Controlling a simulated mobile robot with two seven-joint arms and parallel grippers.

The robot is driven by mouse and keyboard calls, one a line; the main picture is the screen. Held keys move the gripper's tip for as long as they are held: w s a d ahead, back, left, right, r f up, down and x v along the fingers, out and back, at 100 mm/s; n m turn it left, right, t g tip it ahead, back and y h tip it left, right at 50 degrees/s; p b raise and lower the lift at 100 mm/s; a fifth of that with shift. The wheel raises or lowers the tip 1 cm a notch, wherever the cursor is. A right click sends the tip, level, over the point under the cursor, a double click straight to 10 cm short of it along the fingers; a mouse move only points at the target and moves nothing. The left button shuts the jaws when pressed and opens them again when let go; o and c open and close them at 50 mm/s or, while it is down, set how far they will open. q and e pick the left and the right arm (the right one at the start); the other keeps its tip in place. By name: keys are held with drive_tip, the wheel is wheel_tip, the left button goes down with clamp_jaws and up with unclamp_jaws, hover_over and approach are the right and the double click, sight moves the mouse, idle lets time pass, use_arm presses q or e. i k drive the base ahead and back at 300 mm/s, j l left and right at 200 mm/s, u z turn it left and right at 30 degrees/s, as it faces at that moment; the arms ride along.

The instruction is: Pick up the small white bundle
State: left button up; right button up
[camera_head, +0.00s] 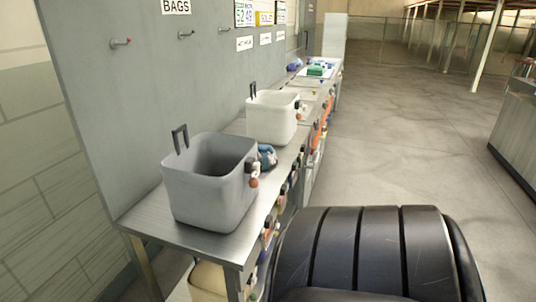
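I cannot make out a small white bundle in the head view. A grey bin (205,195) with a dark upright handle stands on the near end of a metal bench (150,222). Its inside looks dark and its floor is hidden. A white bin (271,122) stands behind it on the same bench, and its inside is mostly hidden. A blue-grey item (267,157) lies between the two bins, partly hidden by the grey one. Neither of my grippers is in view.
A grey panel with hooks (185,36) and a "BAGS" sign (176,6) rises behind the bench. A green item (316,70) lies farther along. Small mixed items crowd the bench's front side. Open floor (430,125) lies right, with a counter (516,130) at the edge.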

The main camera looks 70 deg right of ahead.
sight(267, 157)
drive_tip(key=l, duration=1.35)
drive_tip(key=l+u, duration=0.1)
drive_tip(key=l, duration=1.3)
drive_tip(key=k+l, duration=0.1)
drive_tip(key=l, duration=1.25)
drive_tip(key=i+u, duration=0.05)
